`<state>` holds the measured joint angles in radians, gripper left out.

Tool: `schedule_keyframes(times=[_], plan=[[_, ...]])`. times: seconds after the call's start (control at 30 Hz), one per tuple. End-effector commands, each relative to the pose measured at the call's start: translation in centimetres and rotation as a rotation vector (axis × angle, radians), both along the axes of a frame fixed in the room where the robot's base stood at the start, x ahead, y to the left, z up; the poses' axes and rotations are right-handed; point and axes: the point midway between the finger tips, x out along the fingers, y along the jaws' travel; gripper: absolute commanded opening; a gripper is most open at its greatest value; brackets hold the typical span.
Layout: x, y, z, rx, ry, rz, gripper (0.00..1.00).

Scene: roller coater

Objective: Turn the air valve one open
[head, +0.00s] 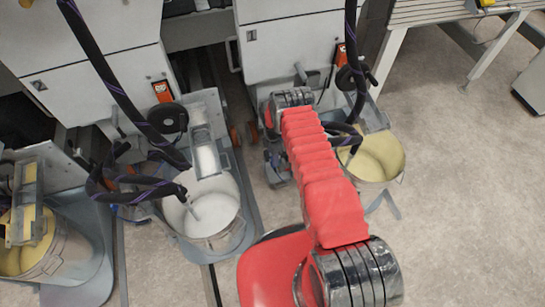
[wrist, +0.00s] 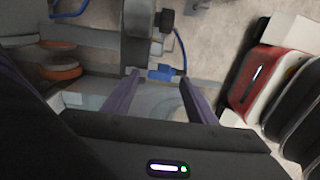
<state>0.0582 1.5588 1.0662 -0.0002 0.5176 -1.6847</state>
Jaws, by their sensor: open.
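A small blue valve part (wrist: 163,72), seemingly the air valve's handle, shows in the wrist view on a grey fitting with a blue hose. My gripper (wrist: 160,80) is open, with one dark finger on each side of the blue part. I cannot tell whether either finger touches it. In the head view my red-covered arm reaches forward to the machine's foot, and the arm hides the valve there. Whether this is valve one cannot be read.
A bucket of white paint (head: 208,205) stands left of my arm and a bucket of yellow paint (head: 380,155) right of it. Black hoses (head: 100,75) hang over both. An orange wheel (wrist: 60,72) is left of the fingers. Open floor (head: 450,190) lies to the right.

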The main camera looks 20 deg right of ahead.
Motion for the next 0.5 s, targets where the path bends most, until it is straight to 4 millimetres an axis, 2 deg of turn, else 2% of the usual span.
schedule_keyframes(times=[0.5], plan=[[0.0,0.1,6.3,0.0,-0.001,0.001,0.52]])
